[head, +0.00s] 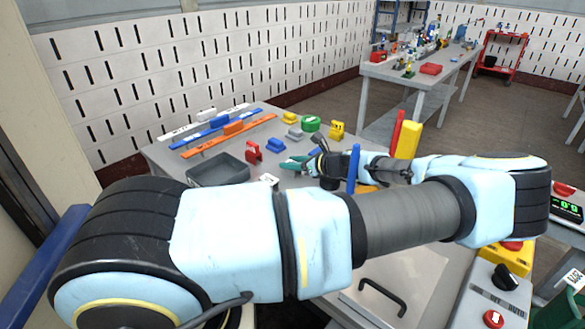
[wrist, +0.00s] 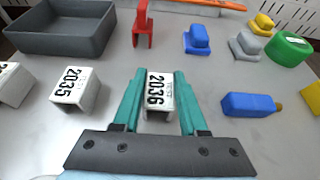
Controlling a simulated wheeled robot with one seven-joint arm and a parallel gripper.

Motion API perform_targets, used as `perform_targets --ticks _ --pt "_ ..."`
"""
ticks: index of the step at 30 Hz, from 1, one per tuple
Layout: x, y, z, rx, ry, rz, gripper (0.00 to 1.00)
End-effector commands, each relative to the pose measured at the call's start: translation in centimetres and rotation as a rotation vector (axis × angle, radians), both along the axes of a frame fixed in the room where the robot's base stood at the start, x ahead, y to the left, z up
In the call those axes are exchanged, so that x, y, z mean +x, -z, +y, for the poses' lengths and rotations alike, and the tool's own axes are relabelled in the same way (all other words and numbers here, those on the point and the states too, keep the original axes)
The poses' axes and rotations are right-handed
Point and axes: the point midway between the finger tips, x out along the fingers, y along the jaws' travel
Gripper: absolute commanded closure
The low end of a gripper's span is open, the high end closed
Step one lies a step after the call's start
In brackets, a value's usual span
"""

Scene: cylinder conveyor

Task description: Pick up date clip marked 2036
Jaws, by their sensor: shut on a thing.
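The white date clip marked 2036 (wrist: 158,98) stands between the two teal fingers of my gripper (wrist: 160,78) in the wrist view. The fingers are closed against its sides, and its black digits face up. In the head view my gripper (head: 296,163) is low over the grey table, and I cannot make out the 2036 clip there. A white clip marked 2035 (wrist: 76,90) sits to the left, apart from the fingers. Another white clip (wrist: 12,82) is partly cut off at the left edge.
A dark grey tray (wrist: 62,32) lies at the back left. A red piece (wrist: 143,28) stands behind the gripper. Blue block (wrist: 197,40), grey block (wrist: 245,45), green roll (wrist: 290,50) and blue bottle (wrist: 250,105) lie to the right. Colored rails (head: 230,135) lie at the table's back.

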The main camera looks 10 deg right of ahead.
Motion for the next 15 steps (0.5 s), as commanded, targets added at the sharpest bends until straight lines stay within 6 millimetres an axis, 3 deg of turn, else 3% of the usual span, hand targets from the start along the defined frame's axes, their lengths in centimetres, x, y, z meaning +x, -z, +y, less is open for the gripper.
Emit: perform_targets --ticks 3,15 --pt "-0.01 0.01 -0.01 0.0 0.0 0.0 1.0" --pt "0.01 -0.21 -0.04 -0.001 0.0 -0.001 1.0"
